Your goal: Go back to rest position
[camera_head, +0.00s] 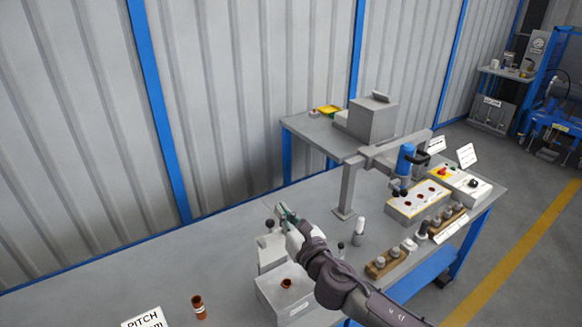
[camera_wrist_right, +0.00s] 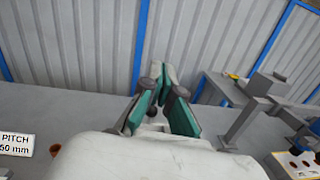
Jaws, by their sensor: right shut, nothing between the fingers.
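My right gripper (camera_head: 286,213) is above the grey workbench (camera_head: 95,262) in the head view, its arm coming in from the lower right. In the right wrist view its green-padded fingers (camera_wrist_right: 161,92) are brought together at the tips, with nothing held between them. It hangs over a light grey fixture (camera_head: 270,252), which it partly hides. My left gripper is not in the head view.
A grey block with a copper-coloured piece (camera_head: 287,284) stands below my right arm. Another copper piece (camera_head: 199,307) stands near a PITCH sign (camera_head: 145,319). A blue-headed press (camera_head: 404,160), a control box (camera_head: 462,186) and wooden holders (camera_head: 386,262) stand to the right. The bench's left part is clear.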

